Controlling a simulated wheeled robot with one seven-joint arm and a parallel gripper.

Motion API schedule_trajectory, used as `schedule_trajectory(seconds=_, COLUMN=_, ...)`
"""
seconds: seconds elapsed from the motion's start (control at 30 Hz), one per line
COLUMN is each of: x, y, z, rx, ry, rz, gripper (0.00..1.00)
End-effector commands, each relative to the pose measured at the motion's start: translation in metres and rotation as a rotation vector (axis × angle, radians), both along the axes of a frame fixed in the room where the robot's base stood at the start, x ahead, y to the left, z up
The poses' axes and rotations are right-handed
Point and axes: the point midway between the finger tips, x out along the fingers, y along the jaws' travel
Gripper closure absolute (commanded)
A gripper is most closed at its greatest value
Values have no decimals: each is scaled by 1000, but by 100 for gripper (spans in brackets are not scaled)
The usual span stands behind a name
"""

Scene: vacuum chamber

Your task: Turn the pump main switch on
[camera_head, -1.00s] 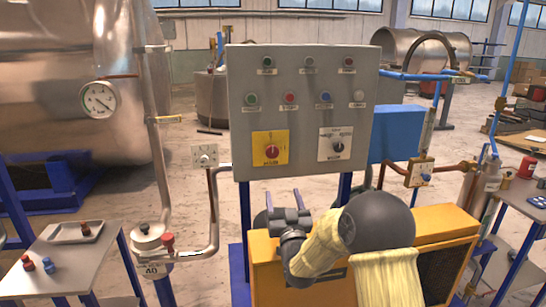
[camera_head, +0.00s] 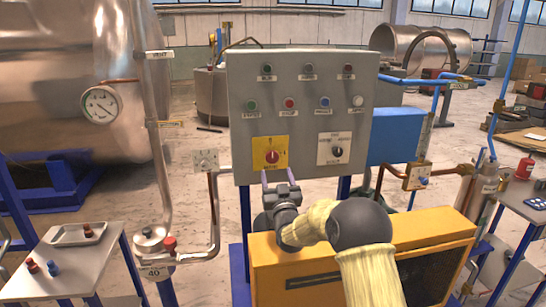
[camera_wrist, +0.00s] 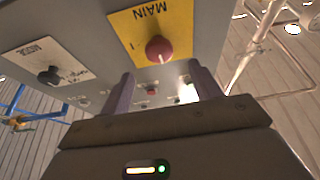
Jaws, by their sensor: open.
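The pump main switch (camera_head: 272,157) is a red rotary knob on a yellow plate, low on the left of the grey control panel (camera_head: 290,123). In the wrist view the red knob (camera_wrist: 159,49) has a pale pointer mark, and its plate reads MAIN. My gripper (camera_head: 279,175) is just below and in front of the knob, pointing up at the panel. In the wrist view my gripper (camera_wrist: 162,88) is open, with its two fingers apart on either side below the knob. Nothing is between the fingers, and they do not appear to touch the knob.
A black selector knob (camera_head: 337,151) on a white plate sits right of the main switch. Several buttons and lamps line the panel above. A yellow pump housing (camera_head: 430,232) stands below. A side table (camera_head: 75,262) is at left, and pipes run on both sides.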

Motion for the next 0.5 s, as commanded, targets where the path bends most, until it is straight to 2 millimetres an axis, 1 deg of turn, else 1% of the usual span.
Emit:
schedule_trajectory(seconds=0.03, x=6, y=2, z=5, rx=0, ry=-1, rz=0, gripper=37)
schedule_trajectory(seconds=0.2, x=26, y=7, z=13, rx=0, ry=-1, rz=0, gripper=37)
schedule_trajectory(seconds=0.5, x=55, y=16, z=25, rx=0, ry=0, rz=-1, gripper=37)
